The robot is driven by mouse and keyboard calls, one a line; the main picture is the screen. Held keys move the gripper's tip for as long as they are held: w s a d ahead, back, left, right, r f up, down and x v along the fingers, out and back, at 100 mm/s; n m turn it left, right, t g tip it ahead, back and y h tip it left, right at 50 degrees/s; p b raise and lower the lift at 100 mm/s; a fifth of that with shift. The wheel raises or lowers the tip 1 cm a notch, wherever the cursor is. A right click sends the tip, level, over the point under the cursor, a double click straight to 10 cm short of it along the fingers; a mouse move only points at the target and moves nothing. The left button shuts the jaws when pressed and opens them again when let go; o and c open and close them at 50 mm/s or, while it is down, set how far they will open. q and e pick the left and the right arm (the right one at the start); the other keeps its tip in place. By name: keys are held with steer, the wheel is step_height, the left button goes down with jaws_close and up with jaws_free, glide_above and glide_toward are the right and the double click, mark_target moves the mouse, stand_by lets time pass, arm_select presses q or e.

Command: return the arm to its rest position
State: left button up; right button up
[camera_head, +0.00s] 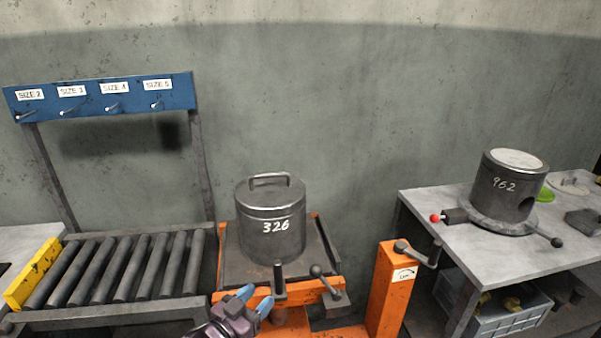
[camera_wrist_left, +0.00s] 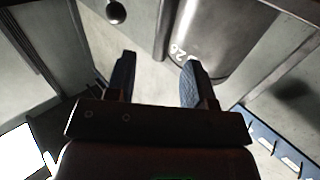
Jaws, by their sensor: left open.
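My left gripper (camera_head: 255,299) is low in the middle of the head view, in front of the orange lift cart (camera_head: 232,297). Its two blue fingertips are apart with nothing between them. The left wrist view also shows the spread fingers (camera_wrist_left: 159,75) with an empty gap. A grey steel cylinder marked 326 (camera_head: 270,208), with a handle on top, stands upright on the cart's platform. Part of this cylinder shows beyond the fingers in the left wrist view (camera_wrist_left: 222,38). My right gripper is in neither view.
A roller conveyor (camera_head: 120,268) with a yellow end plate lies left of the cart. Behind it hangs a blue board (camera_head: 100,97) with size labels and hooks. An orange post with a crank (camera_head: 392,285) and a grey bench (camera_head: 440,215) bearing cylinder 962 (camera_head: 505,188) stand right.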

arm_select(q)
steer(key=s+a+f+n+g+y, duration=0.1)
steer(key=s+a+f+n+y, duration=0.1)
steer(key=s+a, duration=0.3)
steer(key=s+a+f+n+g+y, duration=0.1)
steer(key=s+a+f+y, duration=0.3)
steer(key=s, duration=0.6)
steer(key=s+a+f+n+g+y, duration=0.1)
steer(key=s+a+f+n+y, duration=0.1)
steer(key=s+a+f, duration=0.3)
steer(key=s+a+y, duration=0.1)
steer(key=s, duration=0.2)
steer(key=shift+s+n, duration=0.3)
steer(key=shift+s, duration=0.05)
steer(key=shift+f, duration=0.1)
